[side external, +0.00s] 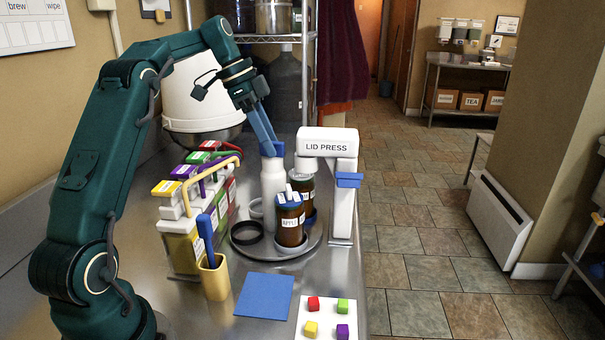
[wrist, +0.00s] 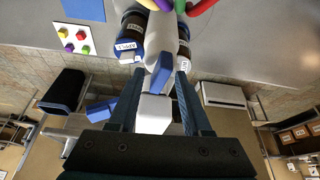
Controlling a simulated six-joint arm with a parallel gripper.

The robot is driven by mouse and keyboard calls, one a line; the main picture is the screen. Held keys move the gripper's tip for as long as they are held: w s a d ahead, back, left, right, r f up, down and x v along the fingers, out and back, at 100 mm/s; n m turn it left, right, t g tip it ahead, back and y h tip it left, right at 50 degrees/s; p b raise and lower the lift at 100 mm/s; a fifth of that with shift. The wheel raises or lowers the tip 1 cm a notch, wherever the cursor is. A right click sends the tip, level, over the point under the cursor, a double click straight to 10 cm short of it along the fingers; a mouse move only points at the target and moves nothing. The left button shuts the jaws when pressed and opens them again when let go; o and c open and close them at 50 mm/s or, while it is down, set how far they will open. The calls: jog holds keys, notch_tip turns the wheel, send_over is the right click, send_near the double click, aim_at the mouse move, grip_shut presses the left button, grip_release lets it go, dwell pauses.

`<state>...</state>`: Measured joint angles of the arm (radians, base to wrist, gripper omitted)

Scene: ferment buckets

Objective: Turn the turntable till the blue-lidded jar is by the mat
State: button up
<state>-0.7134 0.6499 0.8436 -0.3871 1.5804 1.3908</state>
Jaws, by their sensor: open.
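The grey round turntable (side external: 262,256) stands on the steel counter. A brown jar labelled APPLE (side external: 290,225), with a blue and white top, is at its front, on the side towards the flat blue mat (side external: 264,296). It also shows in the wrist view (wrist: 128,48). A second brown jar (side external: 305,186) stands behind it, partly hidden. A white bottle-like post with a blue top (side external: 272,188) rises beside them. My gripper (side external: 267,141) is open above the turntable, its fingertips at the blue top. In the wrist view the blue top (wrist: 161,74) lies between the fingers; contact is unclear.
The white lid press (side external: 327,142) stands close at the turntable's right. A black ring (side external: 245,234) lies at its left. A rack of colour-lidded containers (side external: 185,240) and a yellow cup (side external: 214,278) stand farther left. A white board with coloured cubes (side external: 327,318) lies in front.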

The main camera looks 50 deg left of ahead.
jog(key=n+y, duration=0.1)
jog(key=n, duration=0.2)
jog(key=shift+s+d+n+t, duration=0.1)
jog(key=shift+d+n+t, duration=0.05)
jog(key=shift+n+t, duration=0.2)
jog(key=n+y, duration=0.1)
jog(key=n, duration=0.3)
jog(key=shift+d+t+y, duration=0.1)
jog(key=shift+t+y, duration=0.15)
jog(key=shift+y, duration=0.15)
jog(key=s+d+r+m, duration=0.1)
jog(key=s+d+r, duration=0.3)
jog(key=d, duration=0.2)
jog(key=s+d+r+m, duration=0.1)
jog(key=s+d+r, duration=0.25)
jog(key=d, duration=0.35)
jog(key=s+d+f+n, duration=0.2)
jog(key=s+d+f, duration=0.3)
jog(key=s+f, duration=0.6)
jog(key=shift+s+f+t, duration=0.3)
jog(key=shift+s+t, duration=0.05)
jog(key=shift+t, duration=0.05)
